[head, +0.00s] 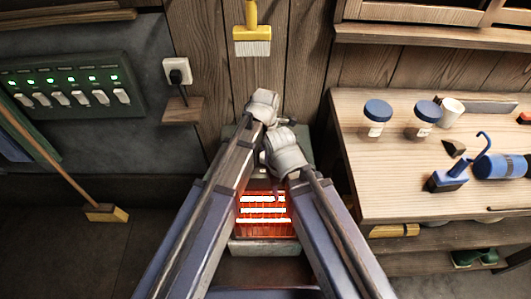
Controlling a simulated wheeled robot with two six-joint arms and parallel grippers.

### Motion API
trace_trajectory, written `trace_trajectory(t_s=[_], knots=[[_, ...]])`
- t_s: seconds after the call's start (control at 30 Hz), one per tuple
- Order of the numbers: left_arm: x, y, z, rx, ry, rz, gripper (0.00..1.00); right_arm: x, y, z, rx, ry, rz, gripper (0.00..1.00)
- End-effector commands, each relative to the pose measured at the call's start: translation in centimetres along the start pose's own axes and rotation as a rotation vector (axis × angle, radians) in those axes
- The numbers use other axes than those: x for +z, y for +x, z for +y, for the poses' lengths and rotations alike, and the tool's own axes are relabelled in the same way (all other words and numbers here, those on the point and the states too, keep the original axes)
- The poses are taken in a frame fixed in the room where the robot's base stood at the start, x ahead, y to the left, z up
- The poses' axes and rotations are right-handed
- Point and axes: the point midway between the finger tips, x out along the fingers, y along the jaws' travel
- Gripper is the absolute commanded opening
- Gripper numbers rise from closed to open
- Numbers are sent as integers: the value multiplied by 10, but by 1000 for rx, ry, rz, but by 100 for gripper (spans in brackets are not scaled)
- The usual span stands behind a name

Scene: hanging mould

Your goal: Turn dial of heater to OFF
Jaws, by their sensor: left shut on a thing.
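The heater (264,248) stands on the floor at the centre, with red bars glowing bright behind its grille. Its greenish upper body shows only in part behind my arms. The dial is hidden, so I cannot tell its setting. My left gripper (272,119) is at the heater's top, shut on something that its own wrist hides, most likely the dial. My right gripper (283,152) is just below and to the right, close to the left one. Its fingers are hidden, so I cannot tell their state.
A workbench (385,190) at the right holds jars, a white cup and blue tools. A yellow brush (252,40) hangs above the heater. A switch panel (75,85) with green lights and a plugged socket (177,72) are on the left wall. A broom (106,213) leans at left.

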Motion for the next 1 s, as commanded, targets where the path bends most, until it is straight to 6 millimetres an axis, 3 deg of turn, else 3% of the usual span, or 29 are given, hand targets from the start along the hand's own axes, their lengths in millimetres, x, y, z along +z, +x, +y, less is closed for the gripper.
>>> trace_trajectory(t_s=[0.1,0.47,1.0], knots=[[0,0,0,0,0,0,0,0,0,0,0,0,0,50],[0,0,0,-1,53,0,0,0,0,0,0,0,0,50],[0,0,0,-1,505,0,0,0,0,0,0,0,0,50]])
